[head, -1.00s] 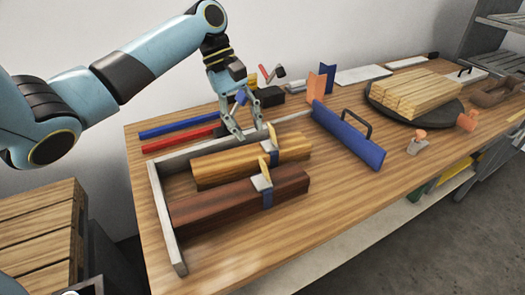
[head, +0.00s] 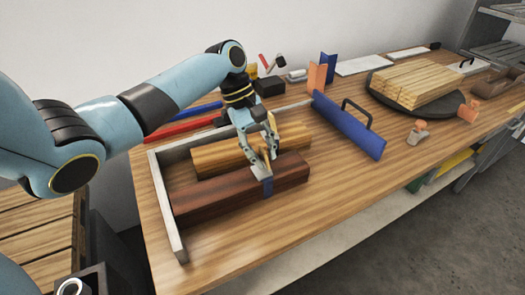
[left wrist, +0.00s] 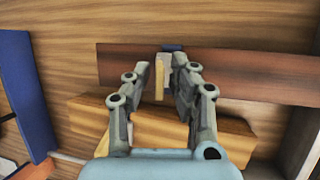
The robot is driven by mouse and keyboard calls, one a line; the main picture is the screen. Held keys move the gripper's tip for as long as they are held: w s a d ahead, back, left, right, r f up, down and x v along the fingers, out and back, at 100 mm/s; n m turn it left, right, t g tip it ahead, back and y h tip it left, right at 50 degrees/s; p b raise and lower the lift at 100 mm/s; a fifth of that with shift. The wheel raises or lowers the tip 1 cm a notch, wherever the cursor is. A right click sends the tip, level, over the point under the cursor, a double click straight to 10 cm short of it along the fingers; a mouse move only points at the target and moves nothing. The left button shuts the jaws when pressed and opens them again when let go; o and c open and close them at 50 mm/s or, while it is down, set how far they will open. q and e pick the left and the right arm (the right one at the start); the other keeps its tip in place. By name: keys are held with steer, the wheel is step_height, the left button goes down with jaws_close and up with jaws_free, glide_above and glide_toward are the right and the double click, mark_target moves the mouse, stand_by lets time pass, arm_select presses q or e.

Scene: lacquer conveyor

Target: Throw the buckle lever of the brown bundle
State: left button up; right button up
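The dark brown bundle (head: 215,198) lies on the bench in front of a lighter wood bundle (head: 212,157). A blue strap (head: 268,186) with a grey buckle goes round it near its right part. My left gripper (head: 262,160) points down over this buckle and partly hides it. In the left wrist view, the pale buckle lever (left wrist: 161,76) stands between the two fingertips of my left gripper (left wrist: 161,68). The fingers look open around it, close to it on both sides; contact cannot be told. The brown bundle (left wrist: 245,75) runs across behind them. My right gripper is not in view.
A grey L-shaped fence (head: 166,212) borders the bundles at left and back. A blue block with a dark handle (head: 348,128) stands to their right. A round dark tray (head: 450,109) with pale sticks is farther right. The bench front is clear.

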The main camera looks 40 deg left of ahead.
arm_select(q)
jaws_close()
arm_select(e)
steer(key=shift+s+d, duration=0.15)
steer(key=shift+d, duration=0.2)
